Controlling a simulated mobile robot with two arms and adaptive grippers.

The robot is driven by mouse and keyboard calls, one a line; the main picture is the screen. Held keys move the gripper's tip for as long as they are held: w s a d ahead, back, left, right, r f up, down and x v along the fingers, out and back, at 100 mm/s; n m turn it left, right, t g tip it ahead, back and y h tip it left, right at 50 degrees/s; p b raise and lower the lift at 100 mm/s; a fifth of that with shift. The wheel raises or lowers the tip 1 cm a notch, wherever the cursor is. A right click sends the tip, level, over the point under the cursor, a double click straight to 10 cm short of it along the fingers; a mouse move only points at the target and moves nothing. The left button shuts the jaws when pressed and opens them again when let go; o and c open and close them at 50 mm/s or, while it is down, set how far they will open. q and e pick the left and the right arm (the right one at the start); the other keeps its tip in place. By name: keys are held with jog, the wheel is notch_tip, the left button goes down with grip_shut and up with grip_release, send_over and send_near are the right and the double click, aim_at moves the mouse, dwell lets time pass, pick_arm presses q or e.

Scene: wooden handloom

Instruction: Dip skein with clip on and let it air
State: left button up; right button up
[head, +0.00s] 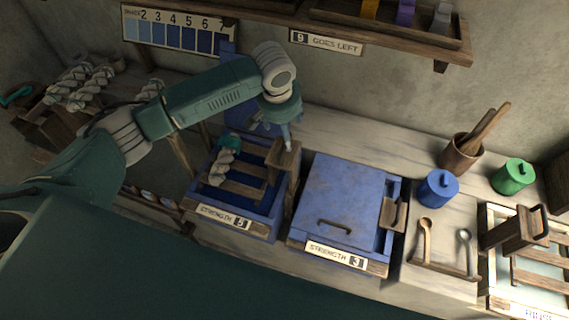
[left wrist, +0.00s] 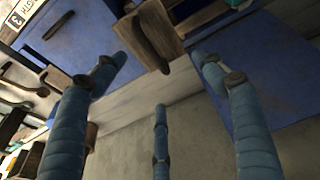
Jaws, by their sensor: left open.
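A pale twisted skein (head: 220,168) with a teal clip (head: 230,142) at its top end lies at the left of the open blue vat marked STRENGTH 5 (head: 262,229), over wooden slats. I cannot tell whether it touches the dye. My left gripper (head: 277,135) is over the back right corner of this vat, just above a brown wooden block (head: 284,157) on its edge. In the left wrist view its fingers (left wrist: 160,70) are spread and empty, with a wooden block (left wrist: 150,35) beyond them. The right gripper is not in view.
The STRENGTH 3 vat to the right has a blue lid (head: 340,195) on it. Further right are blue (head: 438,189) and green jars (head: 513,177), spoons (head: 426,240) and a rinse tray (head: 490,290). A shelf (head: 400,35) juts above.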

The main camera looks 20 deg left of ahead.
pick_arm(q)
jog(key=x, duration=0.3)
jog(key=s+x, duration=0.1)
jog(key=x, duration=0.2)
jog(key=shift+s+f, duration=0.2)
jog(key=shift+s, duration=0.05)
jog(key=shift+f, duration=0.3)
